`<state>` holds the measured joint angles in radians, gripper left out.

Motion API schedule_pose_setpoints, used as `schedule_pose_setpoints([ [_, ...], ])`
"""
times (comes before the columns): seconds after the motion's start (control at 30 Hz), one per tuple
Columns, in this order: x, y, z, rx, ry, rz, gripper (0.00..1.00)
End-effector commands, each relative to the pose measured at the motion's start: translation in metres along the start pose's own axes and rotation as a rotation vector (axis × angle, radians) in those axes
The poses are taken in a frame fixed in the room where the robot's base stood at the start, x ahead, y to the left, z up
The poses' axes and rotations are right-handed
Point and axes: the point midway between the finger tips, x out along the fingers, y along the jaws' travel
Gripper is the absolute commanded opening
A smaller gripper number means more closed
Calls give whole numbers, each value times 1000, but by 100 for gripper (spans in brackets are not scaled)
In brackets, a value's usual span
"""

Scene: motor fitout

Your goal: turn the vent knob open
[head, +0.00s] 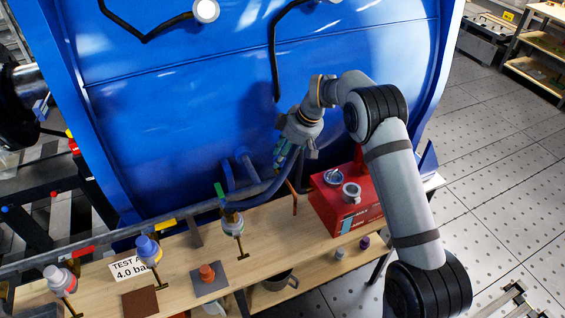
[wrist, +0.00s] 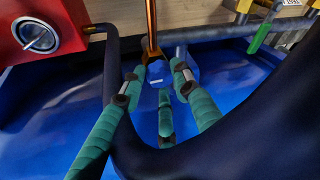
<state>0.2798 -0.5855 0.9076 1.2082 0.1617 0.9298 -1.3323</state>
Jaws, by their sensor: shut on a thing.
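My gripper (head: 285,152) is at the lower front of the big blue tank (head: 190,110), its teal fingers pointing down. In the wrist view my gripper (wrist: 158,82) has three teal fingers closed in around a small round blue part (wrist: 158,73) with a short white mark, which looks like the vent knob. The fingertips hide part of its rim. A copper tube (wrist: 152,25) runs from beside this part toward the bench, and it shows below my gripper in the head view (head: 294,198). My gripper hides the knob in the head view.
A red box (head: 325,205) with round metal fittings stands on the wooden bench (head: 190,290), right of my gripper. A dark blue pipe (head: 250,193) passes close below the fingers. A green-handled valve (head: 220,192), a blue-topped valve (head: 148,247) and a sign (head: 128,268) are farther left.

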Motion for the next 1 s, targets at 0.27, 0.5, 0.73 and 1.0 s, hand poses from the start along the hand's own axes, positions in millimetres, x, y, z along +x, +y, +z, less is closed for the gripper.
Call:
schedule_pose_setpoints([
  [0.27,-4,1,-7,-228,6,-90,4],
  [0.5,-4,1,-8,-372,7,-150,4],
  [0.73,-2,1,-8,-451,7,-183,4],
  [1.0,-1,1,-8,-480,7,-195,4],
])
